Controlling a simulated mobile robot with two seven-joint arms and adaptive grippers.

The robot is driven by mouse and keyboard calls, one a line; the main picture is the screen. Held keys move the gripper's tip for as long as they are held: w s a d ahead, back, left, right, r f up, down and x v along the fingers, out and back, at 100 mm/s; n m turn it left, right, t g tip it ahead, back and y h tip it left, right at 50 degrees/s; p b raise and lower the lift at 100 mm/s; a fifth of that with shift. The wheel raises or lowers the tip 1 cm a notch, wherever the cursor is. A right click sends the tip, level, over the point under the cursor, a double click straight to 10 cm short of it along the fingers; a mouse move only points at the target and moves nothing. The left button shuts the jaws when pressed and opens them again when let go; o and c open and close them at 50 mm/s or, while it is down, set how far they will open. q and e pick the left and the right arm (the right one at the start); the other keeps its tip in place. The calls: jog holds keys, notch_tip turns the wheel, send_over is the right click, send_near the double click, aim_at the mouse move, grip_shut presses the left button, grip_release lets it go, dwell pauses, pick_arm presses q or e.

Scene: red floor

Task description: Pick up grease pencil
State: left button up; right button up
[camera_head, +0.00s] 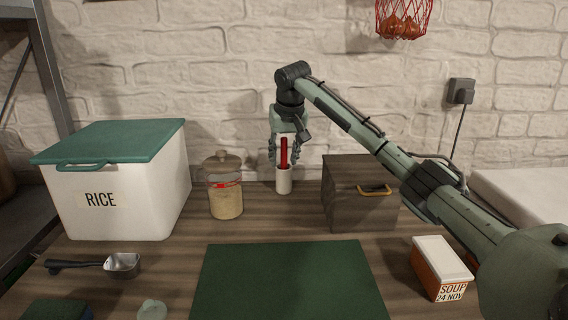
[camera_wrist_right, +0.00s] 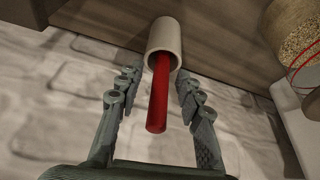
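The red grease pencil (camera_head: 284,152) stands upright in a white cylindrical cup (camera_head: 284,181) at the back of the counter, near the wall. In the right wrist view the pencil (camera_wrist_right: 158,95) sticks out of the cup (camera_wrist_right: 164,40) toward the camera. My right gripper (camera_head: 285,155) points down above the cup. Its fingers are open, one on each side of the pencil, and the wrist view shows a gap on both sides (camera_wrist_right: 157,90). My left gripper is not in either view.
A jar (camera_head: 226,197) stands left of the cup, and a dark box with a gold handle (camera_head: 350,205) stands close on its right. A RICE bin (camera_head: 120,205), metal scoop (camera_head: 122,265), green mat (camera_head: 290,285) and soup container (camera_head: 440,265) are on the counter.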

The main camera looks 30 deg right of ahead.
grip_shut()
jog(key=shift+r, duration=5)
